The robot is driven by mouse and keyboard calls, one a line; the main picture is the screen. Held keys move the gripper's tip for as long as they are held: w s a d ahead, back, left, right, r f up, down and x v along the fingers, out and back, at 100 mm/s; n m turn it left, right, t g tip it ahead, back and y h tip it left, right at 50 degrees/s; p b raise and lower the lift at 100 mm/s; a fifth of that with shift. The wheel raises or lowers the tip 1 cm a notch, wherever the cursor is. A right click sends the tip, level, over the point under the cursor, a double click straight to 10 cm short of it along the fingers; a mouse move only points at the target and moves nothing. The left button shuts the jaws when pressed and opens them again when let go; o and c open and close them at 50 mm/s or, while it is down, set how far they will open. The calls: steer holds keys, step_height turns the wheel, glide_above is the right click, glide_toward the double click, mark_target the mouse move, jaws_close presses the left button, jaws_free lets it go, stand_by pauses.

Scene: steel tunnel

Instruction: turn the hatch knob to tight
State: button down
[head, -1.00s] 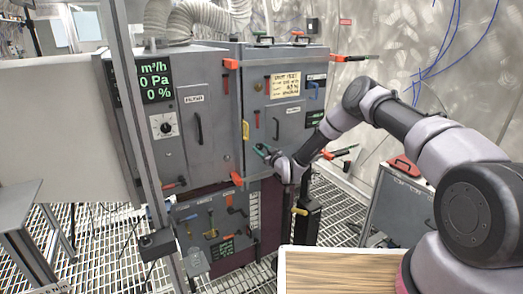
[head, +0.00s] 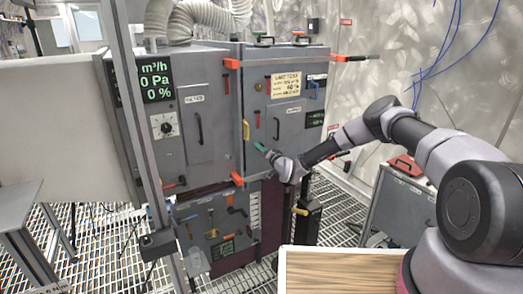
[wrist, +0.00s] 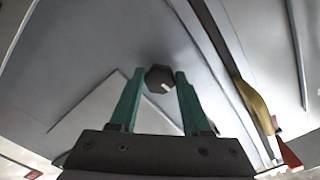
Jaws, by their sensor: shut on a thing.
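The hatch knob (wrist: 160,78) is a small dark, many-sided knob with a pale mark, on a grey panel in the wrist view. My gripper (wrist: 159,75) has its two green fingertips on either side of it, shut on it. In the head view my gripper (head: 261,148) reaches the lower left of the right-hand cabinet door (head: 288,150), close to its yellow handle (head: 246,131). The knob is not clear in the head view. The yellow handle also shows at the right of the wrist view (wrist: 255,102).
A lower panel (head: 214,228) carries several valves. A wooden-topped surface (head: 340,271) stands in front.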

steer(key=shift+s+f+m, duration=0.1)
steer(key=shift+m, duration=0.7)
steer(key=shift+c, duration=1.8)
jaws_free()
steer(key=v, duration=1)
steer(key=shift+s+d, duration=0.25)
steer(key=shift+s, duration=0.05)
